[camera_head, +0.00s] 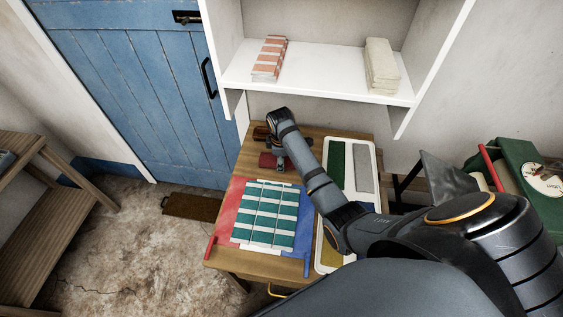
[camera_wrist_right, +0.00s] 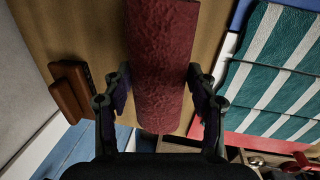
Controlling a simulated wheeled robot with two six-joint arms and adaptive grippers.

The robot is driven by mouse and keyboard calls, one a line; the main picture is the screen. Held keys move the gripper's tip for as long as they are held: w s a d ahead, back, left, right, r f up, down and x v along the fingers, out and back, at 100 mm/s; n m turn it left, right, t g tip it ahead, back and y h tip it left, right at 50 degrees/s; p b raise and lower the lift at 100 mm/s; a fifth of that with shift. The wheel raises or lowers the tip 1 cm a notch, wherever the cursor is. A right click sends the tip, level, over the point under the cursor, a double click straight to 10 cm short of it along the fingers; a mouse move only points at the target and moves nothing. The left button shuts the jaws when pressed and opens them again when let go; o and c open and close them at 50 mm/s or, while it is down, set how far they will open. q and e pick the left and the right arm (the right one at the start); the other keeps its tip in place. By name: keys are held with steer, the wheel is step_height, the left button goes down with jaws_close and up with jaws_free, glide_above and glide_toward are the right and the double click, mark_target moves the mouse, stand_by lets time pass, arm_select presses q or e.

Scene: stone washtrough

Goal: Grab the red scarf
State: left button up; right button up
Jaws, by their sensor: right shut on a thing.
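The red scarf (camera_wrist_right: 162,65) is a dark red, rolled or folded textured piece in the right wrist view, lying between the two fingers of my right gripper (camera_wrist_right: 162,95). In the head view the scarf (camera_head: 268,160) shows at the back left of the wooden table (camera_head: 318,131), under my right gripper (camera_head: 279,167). The fingers are shut on its sides. I cannot tell whether it still touches the table. My left gripper does not show.
A green-and-white striped cloth (camera_head: 266,214) lies on a red and blue mat (camera_head: 229,209) in front of the scarf. A tray (camera_head: 375,161) with coloured sections is to the right. A white shelf (camera_head: 318,85) with folded cloths overhangs the table's back. A dark brown block (camera_wrist_right: 72,88) lies beside the scarf.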

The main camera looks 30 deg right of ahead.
steer(key=s+a+r+p, duration=0.1)
steer(key=s+a+r, duration=0.1)
steer(key=s+r, duration=0.3)
steer(key=s+a+r, duration=0.2)
steer(key=s+r, duration=0.4)
steer(key=s, duration=0.1)
steer(key=shift+s+a+r+p, duration=0.15)
steer(key=shift+s+a+p, duration=0.15)
steer(key=shift+p, duration=0.1)
steer(key=shift+s, duration=0.4)
